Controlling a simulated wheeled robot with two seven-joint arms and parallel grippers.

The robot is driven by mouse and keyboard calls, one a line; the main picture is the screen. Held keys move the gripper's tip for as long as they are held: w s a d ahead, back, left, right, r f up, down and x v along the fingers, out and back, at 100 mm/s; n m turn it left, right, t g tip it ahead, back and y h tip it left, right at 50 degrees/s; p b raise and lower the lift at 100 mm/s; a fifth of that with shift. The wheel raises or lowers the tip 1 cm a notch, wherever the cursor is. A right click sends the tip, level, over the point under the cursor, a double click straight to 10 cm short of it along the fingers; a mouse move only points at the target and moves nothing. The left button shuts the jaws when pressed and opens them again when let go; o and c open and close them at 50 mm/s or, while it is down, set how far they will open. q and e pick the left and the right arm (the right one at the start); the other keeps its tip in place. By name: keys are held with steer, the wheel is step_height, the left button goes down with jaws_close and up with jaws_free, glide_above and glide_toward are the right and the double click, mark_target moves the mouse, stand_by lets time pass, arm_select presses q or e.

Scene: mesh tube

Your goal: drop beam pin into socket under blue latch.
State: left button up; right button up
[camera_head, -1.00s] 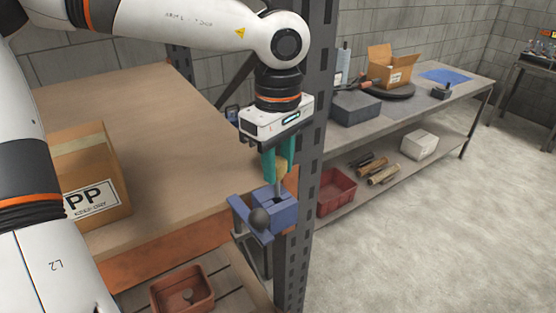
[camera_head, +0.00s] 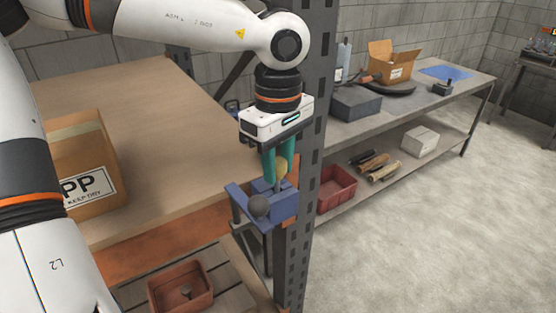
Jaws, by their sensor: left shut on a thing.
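My left gripper (camera_head: 279,178) has teal fingers, which point down and are shut on the beam pin (camera_head: 280,171), whose yellowish part shows between them. The pin is directly above or partly within the blue latch assembly (camera_head: 283,205) on the dark upright post. Its lower end is hidden behind blue parts, so I cannot tell how deep it sits. The socket opening is not clearly visible. My right gripper is not in view.
The perforated upright (camera_head: 292,255) stands close beside the gripper. A wooden table (camera_head: 150,120) with a cardboard box (camera_head: 90,165) lies left. A red bin (camera_head: 180,288) is below. A grey workbench (camera_head: 420,95) stands right; the floor there is clear.

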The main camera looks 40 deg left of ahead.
mark_target(278, 162)
arm_select(q)
steer(key=shift+f+b, duration=1.25)
steer(key=shift+f, duration=0.2)
steer(key=o, duration=1)
steer(key=shift+r, duration=0.1)
steer(key=shift+o, duration=0.2)
step_height(278, 162, up, 12)
steer(key=shift+r, duration=0.1)
